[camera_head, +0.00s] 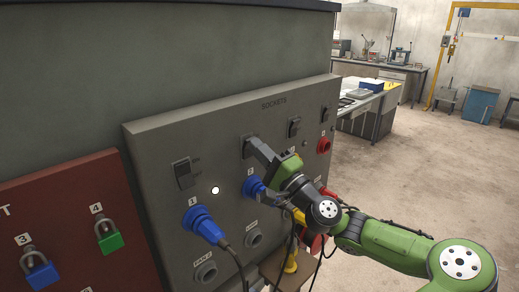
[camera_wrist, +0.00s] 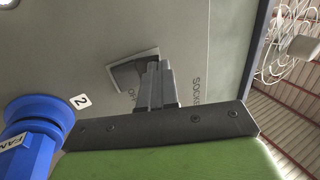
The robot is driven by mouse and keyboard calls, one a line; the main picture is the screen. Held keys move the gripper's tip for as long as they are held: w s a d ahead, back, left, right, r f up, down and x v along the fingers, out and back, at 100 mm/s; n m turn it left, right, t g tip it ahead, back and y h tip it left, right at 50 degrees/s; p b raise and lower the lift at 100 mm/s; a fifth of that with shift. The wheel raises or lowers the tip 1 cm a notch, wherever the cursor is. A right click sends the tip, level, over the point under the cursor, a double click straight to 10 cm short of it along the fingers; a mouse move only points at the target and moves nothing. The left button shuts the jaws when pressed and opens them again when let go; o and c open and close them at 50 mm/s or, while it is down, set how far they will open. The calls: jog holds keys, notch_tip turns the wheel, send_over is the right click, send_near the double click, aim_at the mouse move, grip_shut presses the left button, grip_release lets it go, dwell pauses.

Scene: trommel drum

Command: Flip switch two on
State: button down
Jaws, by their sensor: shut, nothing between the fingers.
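Switch two (camera_wrist: 125,74) is a dark rocker on the grey sockets panel (camera_head: 160,140). In the head view its plate (camera_head: 246,147) is partly covered by my gripper (camera_head: 254,146). In the wrist view my gripper (camera_wrist: 157,72) is shut with nothing between its fingers, its tips right at the switch's edge and overlapping it. I cannot tell whether they touch. A label with "2" (camera_wrist: 79,101) and part of an "OFF" mark (camera_wrist: 131,93) show beside it. The fingers hide part of the switch, so its position is unclear.
Switch one (camera_head: 184,174) is left, with a lit white lamp (camera_head: 215,190) beside it. Switch three (camera_head: 294,127) is right. Blue plugs (camera_head: 203,224) and (camera_head: 254,187) stick out below with cables. Padlocks (camera_head: 108,236) hang on the red board. Open floor lies to the right.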

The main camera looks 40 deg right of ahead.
jog(key=r+g+p, duration=0.1)
jog(key=p, duration=0.4)
jog(key=shift+w+r+g+p, duration=0.15)
jog(key=shift+r+g+p, duration=0.1)
jog(key=shift+g+p, duration=0.05)
jog(key=p, duration=0.2)
jog(key=g+p, duration=0.1)
jog(key=p, duration=0.1)
jog(key=shift+w+r+g+p, duration=0.15)
jog(key=shift+r+g+p, duration=0.15)
jog(key=shift+r+p, duration=0.05)
jog(key=p, duration=0.2)
jog(key=shift+w+g+p, duration=0.15)
jog(key=shift+g+p, duration=0.2)
jog(key=shift+g, duration=0.05)
jog(key=shift+f+b, duration=0.25)
jog(key=shift+b, duration=0.05)
jog(key=shift+d+f, duration=0.1)
